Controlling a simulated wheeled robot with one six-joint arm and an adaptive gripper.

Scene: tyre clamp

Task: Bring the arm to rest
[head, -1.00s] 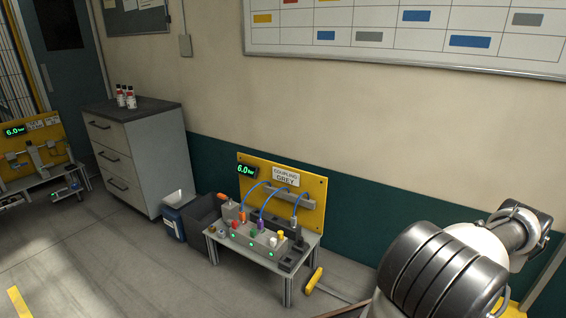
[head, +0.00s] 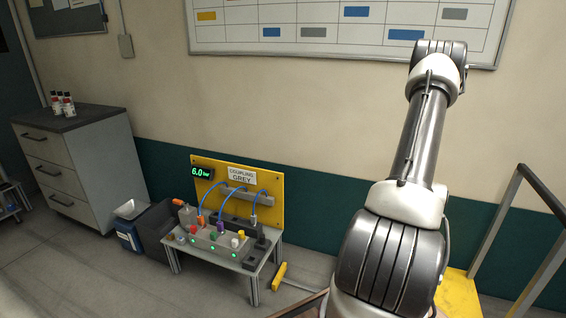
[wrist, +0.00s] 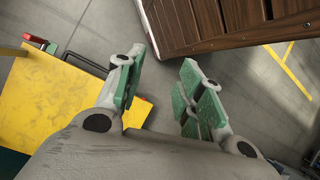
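My arm rises from the lower right of the head view, with its upper end in front of the wall chart. My gripper is outside the head view. In the wrist view my gripper (wrist: 158,92) is open, its two green-padded fingers apart with nothing between them. Bare grey floor shows between and beyond the fingertips.
A yellow platform (wrist: 45,110) and a brown slatted wooden thing (wrist: 215,22) show in the wrist view. In the head view a bench with a yellow coupling panel (head: 272,207), a drawer cabinet (head: 95,175), bins (head: 150,225) and a grey railing (head: 550,262) stand around.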

